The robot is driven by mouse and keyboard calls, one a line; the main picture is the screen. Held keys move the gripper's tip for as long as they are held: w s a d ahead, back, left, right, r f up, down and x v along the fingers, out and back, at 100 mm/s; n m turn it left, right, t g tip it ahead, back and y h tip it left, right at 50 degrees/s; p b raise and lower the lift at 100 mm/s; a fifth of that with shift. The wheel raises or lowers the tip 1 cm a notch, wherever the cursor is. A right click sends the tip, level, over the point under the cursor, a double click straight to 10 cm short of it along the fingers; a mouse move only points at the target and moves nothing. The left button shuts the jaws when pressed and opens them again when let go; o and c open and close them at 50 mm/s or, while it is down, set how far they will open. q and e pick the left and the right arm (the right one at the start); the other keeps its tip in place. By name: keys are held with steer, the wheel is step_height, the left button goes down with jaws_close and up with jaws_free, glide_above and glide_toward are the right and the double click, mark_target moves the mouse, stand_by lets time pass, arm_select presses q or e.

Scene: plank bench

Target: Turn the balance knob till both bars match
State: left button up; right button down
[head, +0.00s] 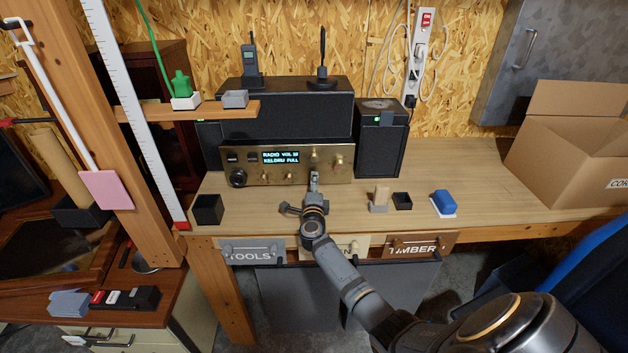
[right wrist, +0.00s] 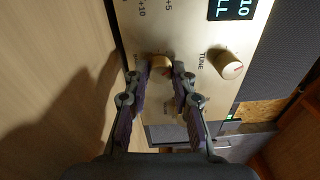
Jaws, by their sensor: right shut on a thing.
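A stereo with a brass front (head: 258,167) stands on the bench below a long black box. Its lit display (head: 281,157) reads "RADIO VOL 10" and a second line. My right gripper (head: 314,178) is at the lower right part of the front. No bars are legible. My left gripper is out of view.
A cardboard box (head: 565,150) is at right.

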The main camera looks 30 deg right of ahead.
stand_by(0.4)
steer(key=c, duration=1.1)
jaws_free()
steer(key=v, duration=1.2)
